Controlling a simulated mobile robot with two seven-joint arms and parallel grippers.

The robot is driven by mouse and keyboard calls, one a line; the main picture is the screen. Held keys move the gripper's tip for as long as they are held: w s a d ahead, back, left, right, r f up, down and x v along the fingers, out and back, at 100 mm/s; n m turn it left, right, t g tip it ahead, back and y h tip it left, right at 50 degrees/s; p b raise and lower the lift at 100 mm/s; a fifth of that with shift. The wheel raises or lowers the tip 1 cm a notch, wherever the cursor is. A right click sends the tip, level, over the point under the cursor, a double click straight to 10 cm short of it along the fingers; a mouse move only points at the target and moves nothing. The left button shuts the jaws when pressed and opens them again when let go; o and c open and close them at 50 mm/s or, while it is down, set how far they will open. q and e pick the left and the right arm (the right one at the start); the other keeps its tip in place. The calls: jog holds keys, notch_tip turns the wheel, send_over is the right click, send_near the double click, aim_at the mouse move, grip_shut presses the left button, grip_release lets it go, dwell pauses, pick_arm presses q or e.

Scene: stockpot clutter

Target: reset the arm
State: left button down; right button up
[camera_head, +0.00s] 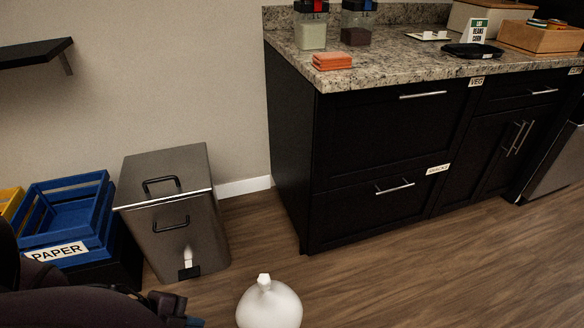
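A dark arm of mine (80,308) comes in at the lower left corner, low in the picture. Its far end lies near the bottom edge, left of a white rounded object (268,305). I cannot make out the gripper's fingers there. My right arm and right gripper do not show. A grey metal box (175,240) with black handles and a lid stands on the floor just beyond my arm.
A blue crate (68,192) labelled PAPER stands left of the metal box. Dark cabinets (385,140) carry a granite counter (400,62) holding two jars, an orange stack (332,60) and a wooden box (540,38). A dark shelf (35,52) juts from the wall.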

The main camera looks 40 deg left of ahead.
pick_arm(q)
jog(key=d+f+n+t+y, duration=0.1)
jog(key=d+n+t+y, duration=0.15)
jog(key=d+n, duration=0.6)
notch_tip(320, 180, up, 10)
jog(key=a+n+p, duration=0.1)
jog(key=n+p, duration=0.2)
jog(key=p, duration=1.3)
jog(key=shift+s+a+r+t, duration=0.15)
jog(key=shift+s+a+t, duration=0.15)
jog(key=shift+t, duration=0.15)
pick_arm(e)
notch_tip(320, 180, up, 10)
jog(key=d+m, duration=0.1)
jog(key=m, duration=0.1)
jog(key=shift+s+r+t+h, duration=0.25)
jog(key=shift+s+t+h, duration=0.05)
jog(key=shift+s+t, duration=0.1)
pick_arm(q)
jog(key=shift+y, duration=0.25)
